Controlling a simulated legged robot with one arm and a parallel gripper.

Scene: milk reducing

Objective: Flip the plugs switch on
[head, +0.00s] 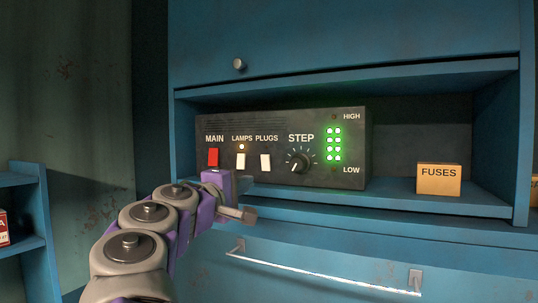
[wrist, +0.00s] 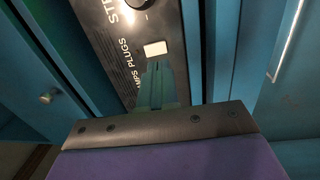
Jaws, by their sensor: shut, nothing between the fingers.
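The black control panel (head: 215,131) stands on a blue shelf. Its white PLUGS switch (head: 265,162) is to the right of the white LAMPS switch (head: 241,161) and the red MAIN switch (head: 213,157). A small lamp glows above LAMPS; I see none lit above PLUGS. My gripper (head: 248,215) is shut and empty, below and in front of the panel. In the wrist view the shut fingers (wrist: 158,68) point at the panel, with their tips just short of the white PLUGS switch (wrist: 155,49). I cannot tell whether they touch it.
The STEP knob (head: 299,161) and lit green lights (head: 334,144) are on the panel's right. A FUSES box (head: 438,179) sits on the shelf at right. A drawer handle (head: 330,279) runs below. A blue door with a round knob (head: 239,64) hangs above.

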